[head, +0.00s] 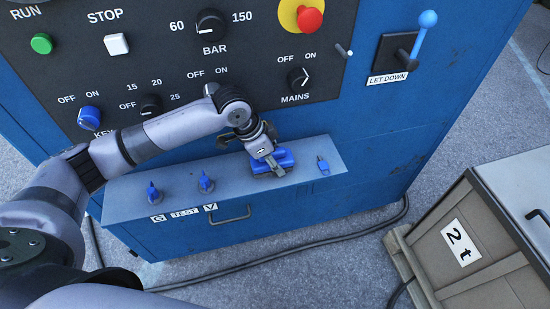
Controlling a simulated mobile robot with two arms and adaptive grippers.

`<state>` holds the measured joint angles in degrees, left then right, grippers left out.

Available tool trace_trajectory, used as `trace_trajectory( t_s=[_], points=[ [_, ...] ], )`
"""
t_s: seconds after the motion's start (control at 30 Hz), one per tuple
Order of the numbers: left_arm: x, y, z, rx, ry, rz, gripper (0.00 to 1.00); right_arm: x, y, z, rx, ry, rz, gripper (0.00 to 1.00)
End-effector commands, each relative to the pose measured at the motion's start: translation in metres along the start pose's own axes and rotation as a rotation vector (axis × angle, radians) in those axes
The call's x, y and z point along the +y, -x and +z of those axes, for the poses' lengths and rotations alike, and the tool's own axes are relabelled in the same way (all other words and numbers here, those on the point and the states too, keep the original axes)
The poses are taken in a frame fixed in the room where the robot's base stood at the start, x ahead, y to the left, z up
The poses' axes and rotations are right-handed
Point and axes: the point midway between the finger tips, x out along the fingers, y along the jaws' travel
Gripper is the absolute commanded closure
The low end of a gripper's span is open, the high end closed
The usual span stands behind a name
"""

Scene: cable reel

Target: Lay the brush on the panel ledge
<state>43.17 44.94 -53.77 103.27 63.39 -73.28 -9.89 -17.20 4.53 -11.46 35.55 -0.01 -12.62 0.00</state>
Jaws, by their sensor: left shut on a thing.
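The panel ledge (232,183) is a grey-blue shelf jutting from the front of the blue cabinet. A blue brush (287,158) with a dark underside is at the right half of the ledge, over its top. My left gripper (274,168) points down and is shut on the brush, hiding its middle. The brush looks at or very near the ledge surface; I cannot tell if it touches. My right gripper is out of view.
Two blue valve handles (153,193) (206,182) stand on the ledge's left half, and a small blue fitting (323,166) sits near its right end. The control panel (200,80) rises behind. A crate marked 2 t (463,244) stands at right.

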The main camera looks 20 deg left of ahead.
Motion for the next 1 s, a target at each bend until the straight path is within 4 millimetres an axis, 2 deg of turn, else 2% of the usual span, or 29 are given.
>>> trace_trajectory(
  t_s=[0.03,0.3,0.67,0.87,1.0],
  points=[
    [0.0,-0.001,0.0,0.0,0.0,0.001,0.58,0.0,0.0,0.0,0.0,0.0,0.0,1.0],
    [0.0,0.0,0.0,-0.001,0.0,0.0,0.4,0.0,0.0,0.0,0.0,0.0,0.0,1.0],
    [0.0,0.003,-0.001,0.0,-0.001,-0.001,0.4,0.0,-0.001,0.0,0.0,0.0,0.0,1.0],
    [-0.001,0.033,-0.001,0.001,0.0,-0.003,0.4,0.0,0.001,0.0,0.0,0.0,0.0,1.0],
    [-0.001,0.043,0.031,-0.006,0.004,-0.001,0.4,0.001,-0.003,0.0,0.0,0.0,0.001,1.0]
  ],
)
